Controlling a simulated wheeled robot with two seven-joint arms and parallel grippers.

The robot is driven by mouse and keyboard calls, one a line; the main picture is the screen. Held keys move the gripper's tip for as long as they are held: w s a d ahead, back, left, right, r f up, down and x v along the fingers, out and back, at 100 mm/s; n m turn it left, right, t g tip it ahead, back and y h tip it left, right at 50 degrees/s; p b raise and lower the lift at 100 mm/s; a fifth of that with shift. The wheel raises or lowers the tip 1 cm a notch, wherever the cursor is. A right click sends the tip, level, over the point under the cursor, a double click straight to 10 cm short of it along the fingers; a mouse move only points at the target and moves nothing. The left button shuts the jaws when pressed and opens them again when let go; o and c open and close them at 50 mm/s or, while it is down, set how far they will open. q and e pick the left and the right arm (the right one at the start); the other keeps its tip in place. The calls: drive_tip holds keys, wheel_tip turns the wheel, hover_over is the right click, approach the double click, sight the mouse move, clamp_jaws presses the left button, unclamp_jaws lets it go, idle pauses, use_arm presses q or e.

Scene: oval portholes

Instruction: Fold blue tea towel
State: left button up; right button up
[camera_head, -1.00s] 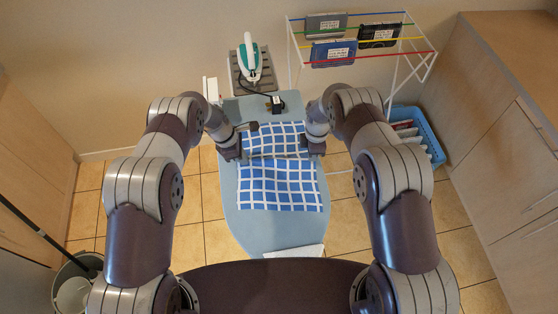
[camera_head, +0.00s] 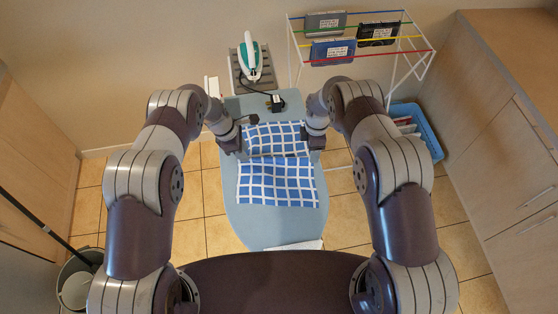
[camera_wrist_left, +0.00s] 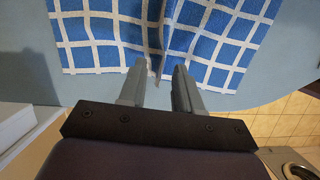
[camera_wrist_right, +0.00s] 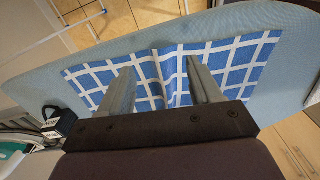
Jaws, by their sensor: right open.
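The blue tea towel (camera_head: 278,184) with a white grid lies on the light blue ironing board (camera_head: 258,228). A crease runs across it between its near part and its far part. My left gripper (camera_head: 237,145) is at its left side, and my right gripper (camera_head: 309,140) at its right side. In the left wrist view, the left fingers (camera_wrist_left: 157,75) are apart at the towel's edge (camera_wrist_left: 100,40), with a small ridge of cloth between and beyond them. In the right wrist view, the right fingers (camera_wrist_right: 162,85) are wide apart over the towel (camera_wrist_right: 235,60). Contact with the cloth is unclear.
An iron (camera_head: 251,60) stands on a grey rest beyond the board's far end, with a black plug (camera_head: 276,102) nearby. A drying rack (camera_head: 430,52) and blue basket (camera_head: 432,140) stand at the right. A bucket (camera_head: 66,278) is at the lower left.

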use_arm(q)
drive_tip(key=o, duration=1.3)
drive_tip(key=shift+y, duration=0.8)
drive_tip(key=r+p, duration=0.1)
drive_tip(key=r, duration=0.1)
drive_tip(key=r+p, duration=0.2)
drive_tip(key=a+r+p, duration=0.1)
drive_tip(key=shift+r, duration=0.4)
use_arm(e)
wheel_tip(320, 180, up, 4)
drive_tip(key=shift+r, duration=0.25)
use_arm(q)
drive_tip(key=shift+w, duration=0.1)
use_arm(e)
drive_tip(key=shift+f, duration=0.15)
